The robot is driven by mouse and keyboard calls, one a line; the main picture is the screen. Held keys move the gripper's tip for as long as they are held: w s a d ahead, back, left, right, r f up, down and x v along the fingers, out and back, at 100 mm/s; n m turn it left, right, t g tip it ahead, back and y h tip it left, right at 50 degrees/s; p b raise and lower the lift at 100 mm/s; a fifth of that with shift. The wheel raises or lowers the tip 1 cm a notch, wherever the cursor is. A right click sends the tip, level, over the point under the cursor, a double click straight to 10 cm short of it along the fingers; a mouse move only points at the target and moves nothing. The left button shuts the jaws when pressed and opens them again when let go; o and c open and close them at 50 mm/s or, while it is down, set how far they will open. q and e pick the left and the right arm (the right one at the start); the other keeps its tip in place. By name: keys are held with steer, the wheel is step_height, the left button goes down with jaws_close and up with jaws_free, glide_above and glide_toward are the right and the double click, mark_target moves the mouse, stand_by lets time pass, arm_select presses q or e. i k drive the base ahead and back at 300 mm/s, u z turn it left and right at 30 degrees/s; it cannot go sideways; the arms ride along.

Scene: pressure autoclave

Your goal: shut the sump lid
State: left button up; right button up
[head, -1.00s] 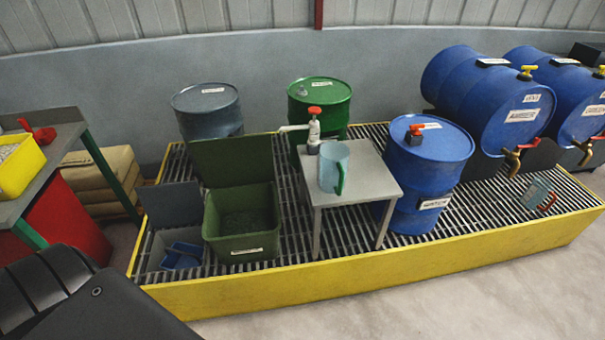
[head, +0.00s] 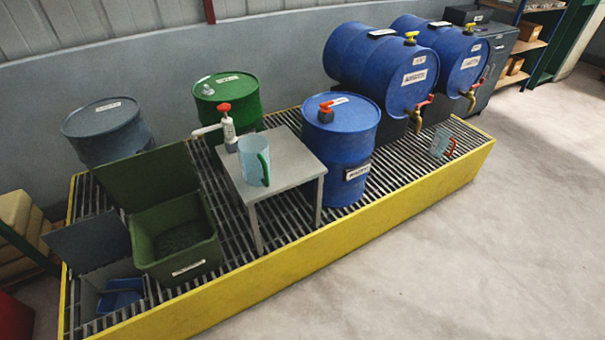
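A grey lid (head: 88,242) stands raised, leaning back, at the left end of the yellow spill pallet (head: 295,268). It is at the rear edge of a grey-walled square opening (head: 89,298) in the pallet's grating, which I take to be the sump. A blue object (head: 122,293) sits inside the opening; its exact shape is hard to tell. A green bin (head: 183,257) stands directly right of the opening, with its own green lid (head: 147,178) raised and grey material inside. Neither of my grippers shows.
A small grey table (head: 285,169) holds a clear jug (head: 249,163). The floor (head: 430,260) in front of the pallet is clear.

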mark_target(87, 245)
steer(key=k, duration=0.5)
steer(key=u, duration=1.7)
steer(key=i, duration=0.8)
steer(key=z, duration=1.35)
